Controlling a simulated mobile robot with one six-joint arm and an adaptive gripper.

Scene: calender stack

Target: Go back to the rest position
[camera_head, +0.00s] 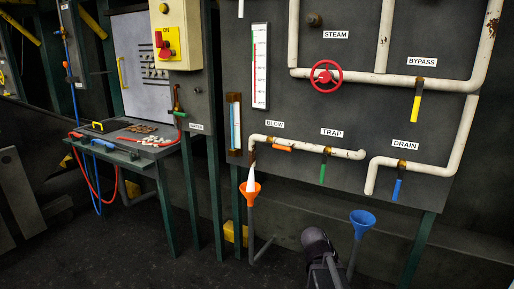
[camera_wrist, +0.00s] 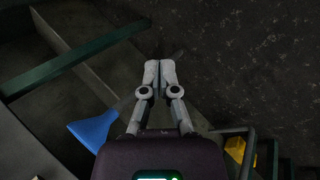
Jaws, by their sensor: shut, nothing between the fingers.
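My gripper (camera_wrist: 159,75) is in the wrist view, with its two grey fingers together and nothing between them. It is over dark floor, beside the blue funnel (camera_wrist: 95,130), which lies to its left in that view. In the head view my dark wrist and arm show at the bottom centre, just left of the blue funnel (camera_head: 362,219); the fingertips cannot be made out there.
A panel carries white pipes, a red STEAM wheel (camera_head: 325,76), an orange BLOW handle (camera_head: 281,148), a green TRAP handle (camera_head: 323,172), a blue DRAIN handle (camera_head: 397,189) and a yellow BYPASS handle (camera_head: 415,105). A white stream enters the orange funnel (camera_head: 250,190). A bench (camera_head: 125,148) stands left.

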